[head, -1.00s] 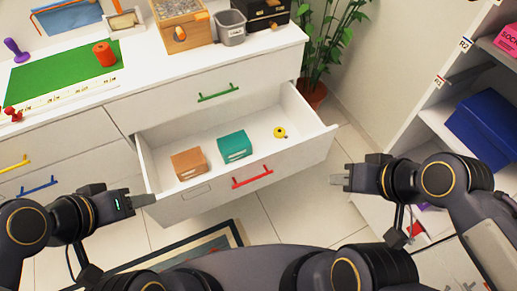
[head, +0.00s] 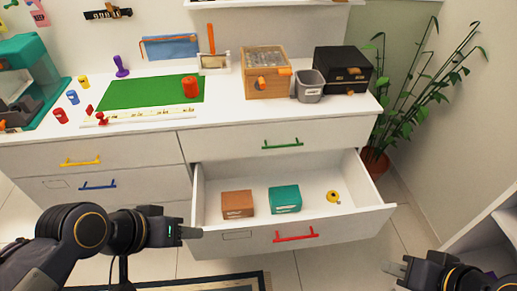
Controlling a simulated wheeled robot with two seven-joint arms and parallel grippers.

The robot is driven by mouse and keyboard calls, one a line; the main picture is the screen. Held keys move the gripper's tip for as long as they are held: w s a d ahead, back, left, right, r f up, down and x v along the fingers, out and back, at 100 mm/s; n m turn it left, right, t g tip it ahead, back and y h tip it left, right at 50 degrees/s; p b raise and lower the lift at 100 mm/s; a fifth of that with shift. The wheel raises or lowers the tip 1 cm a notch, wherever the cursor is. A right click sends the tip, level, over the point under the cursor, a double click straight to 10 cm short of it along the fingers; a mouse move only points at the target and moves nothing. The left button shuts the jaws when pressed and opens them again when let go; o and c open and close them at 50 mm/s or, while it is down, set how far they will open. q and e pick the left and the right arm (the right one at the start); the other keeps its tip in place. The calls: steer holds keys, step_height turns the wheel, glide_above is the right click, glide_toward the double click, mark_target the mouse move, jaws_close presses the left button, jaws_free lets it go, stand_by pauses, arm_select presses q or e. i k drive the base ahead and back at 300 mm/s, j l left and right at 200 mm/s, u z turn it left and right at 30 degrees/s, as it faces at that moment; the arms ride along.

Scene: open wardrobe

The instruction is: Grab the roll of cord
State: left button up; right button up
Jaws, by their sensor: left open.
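A small yellow roll (head: 333,196) with a dark centre lies on the floor of the open drawer (head: 345,223), on its right side. An orange-red spool-like cylinder (head: 190,87) stands on the green mat (head: 140,93) on the counter. I cannot tell for certain which of the two is the cord. My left gripper (head: 193,233) is open and empty, in front of the drawer's left front corner. My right gripper (head: 392,268) is low at the right, in front of and right of the drawer, well apart from both; its finger gap is unclear.
A brown box (head: 238,204) and a teal box (head: 285,199) sit left of the yellow roll in the drawer. The drawer front with its red handle (head: 296,235) stands out towards me. A plant (head: 400,100) is at the right. The counter's front strip is mostly clear.

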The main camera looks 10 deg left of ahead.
mark_target(190, 86)
steer(key=i+j+u, duration=0.15)
steer(key=j, duration=0.45)
steer(key=i+j+u, duration=0.15)
steer(key=i+j, duration=0.2)
steer(key=j, duration=0.2)
steer(key=i+j+u, duration=0.2)
steer(key=j, duration=0.35)
steer(key=i+j+u, duration=0.15)
steer(key=i+j, duration=0.25)
steer(key=i+j+u, duration=0.15)
steer(key=i+j, duration=0.2)
steer(key=j, duration=0.2)
